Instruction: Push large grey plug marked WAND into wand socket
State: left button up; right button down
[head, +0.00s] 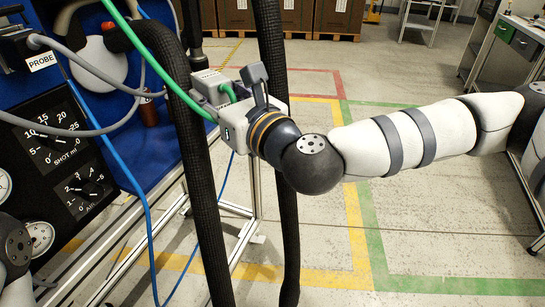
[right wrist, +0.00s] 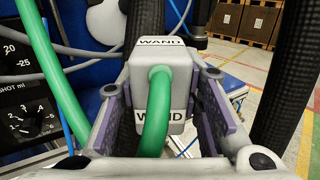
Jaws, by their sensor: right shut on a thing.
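The large grey plug is a boxy block with WAND labels and a green cable. It fills the middle of the right wrist view (right wrist: 180,78) and shows partly in the head view (head: 208,78). My right gripper (head: 210,97) is shut on it, with a purple-padded finger against each side in the right wrist view (right wrist: 163,108). The plug is held up near a thick black hose, in front of the blue panel. I cannot make out the wand socket in either view. My left gripper is out of view; only part of my left arm shows at the lower left edge.
Thick black hoses (head: 202,190) hang close around the plug. The green cable (head: 150,52) runs to the upper left. A PROBE-labelled connector (head: 40,62) and a dial panel (head: 65,145) stand at the left. The floor (head: 320,220) at the right is clear.

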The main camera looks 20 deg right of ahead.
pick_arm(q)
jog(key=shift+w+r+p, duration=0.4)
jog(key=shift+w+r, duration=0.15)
pick_arm(e)
jog(key=s+a+r+n+g+y, duration=0.1)
jog(key=s+a+r+n+y, duration=0.1)
jog(key=a+r, duration=0.3)
jog(key=s+a+r+n+g+y, duration=0.1)
jog(key=s+a+r, duration=0.3)
jog(key=r, duration=1)
jog(key=s+a+r+n+g+y, duration=0.2)
jog(key=a+r, duration=0.4)
jog(key=r, duration=0.4)
jog(key=shift+s+a+n+g+y, duration=0.35)
jog(key=shift+s+g+y, duration=0.35)
jog(key=shift+s+y, duration=0.3)
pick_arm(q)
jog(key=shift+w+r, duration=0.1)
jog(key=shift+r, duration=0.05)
pick_arm(e)
jog(key=shift+w+a, duration=0.3)
jog(key=shift+a, duration=0.05)
pick_arm(q)
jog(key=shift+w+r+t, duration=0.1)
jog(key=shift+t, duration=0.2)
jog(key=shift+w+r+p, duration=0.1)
jog(key=shift+p, duration=0.2)
pick_arm(e)
jog(key=shift+w+a, duration=0.1)
jog(key=shift+a, duration=0.1)
